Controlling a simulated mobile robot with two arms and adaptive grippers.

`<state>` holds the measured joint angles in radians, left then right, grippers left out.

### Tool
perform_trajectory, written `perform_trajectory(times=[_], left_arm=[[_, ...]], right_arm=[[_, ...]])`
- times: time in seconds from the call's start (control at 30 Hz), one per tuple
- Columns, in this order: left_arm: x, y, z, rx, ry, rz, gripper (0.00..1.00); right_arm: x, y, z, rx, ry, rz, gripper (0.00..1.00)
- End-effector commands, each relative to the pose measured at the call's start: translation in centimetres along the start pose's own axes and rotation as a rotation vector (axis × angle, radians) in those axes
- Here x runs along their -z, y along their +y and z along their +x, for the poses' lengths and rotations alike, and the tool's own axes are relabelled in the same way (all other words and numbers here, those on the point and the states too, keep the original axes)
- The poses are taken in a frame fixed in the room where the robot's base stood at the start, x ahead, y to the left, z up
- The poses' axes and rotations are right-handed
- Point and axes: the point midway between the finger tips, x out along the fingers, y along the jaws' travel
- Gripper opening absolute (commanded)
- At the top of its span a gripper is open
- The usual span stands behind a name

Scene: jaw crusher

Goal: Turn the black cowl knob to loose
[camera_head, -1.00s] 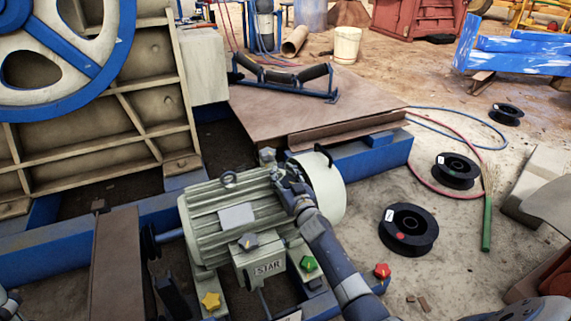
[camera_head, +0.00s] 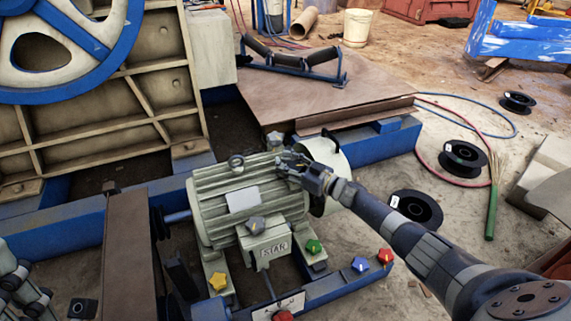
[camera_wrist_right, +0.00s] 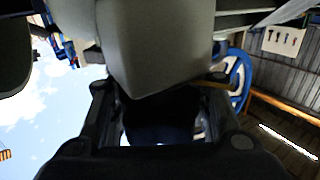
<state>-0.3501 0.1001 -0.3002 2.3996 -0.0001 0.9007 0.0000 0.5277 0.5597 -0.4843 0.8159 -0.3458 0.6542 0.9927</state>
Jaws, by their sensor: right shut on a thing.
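The grey-green motor (camera_head: 215,210) has a pale round cowl (camera_head: 335,165) at its right end. My right gripper (camera_head: 288,163) reaches in from the right to the top of the motor, beside the cowl. It is shut on a dark thing (camera_wrist_right: 160,122) that shows between its fingers in the right wrist view. This looks like the black cowl knob, but the fingers hide most of it in the head view, so its turn position cannot be read. My left gripper (camera_head: 22,288) is partly in view at the lower left edge, away from the motor; its jaw opening is unclear.
Other star knobs sit around the motor: grey (camera_head: 256,225), green (camera_head: 314,247), yellow (camera_head: 218,280), blue (camera_head: 360,264) and red (camera_head: 386,256). A black handle (camera_head: 331,140) stands up by the cowl. Black spools (camera_head: 463,157) lie on the ground at right.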

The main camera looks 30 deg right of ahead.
Motion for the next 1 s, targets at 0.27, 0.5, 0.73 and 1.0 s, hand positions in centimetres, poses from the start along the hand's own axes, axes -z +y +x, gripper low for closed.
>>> perform_trajectory(times=[0.27, 0.5, 0.73, 1.0], left_arm=[[-0.03, 0.01, -0.1, 0.0, -0.001, 0.0, 0.4], [-0.04, 0.01, -0.1, 0.0, -0.001, -0.001, 0.4], [-0.04, 0.01, -0.1, 0.0, -0.001, -0.001, 0.4], [0.02, -0.04, -0.03, 0.001, 0.001, 0.001, 0.4]], right_arm=[[-0.1, 0.0, -0.08, 0.01, -0.003, -0.002, 0.14], [-0.11, 0.0, -0.07, 0.009, -0.003, -0.002, 0.49], [-0.04, -0.03, -0.02, 0.01, -0.001, -0.001, 0.54], [-0.13, 0.01, -0.93, 0.009, -0.002, -0.001, 0.54]])
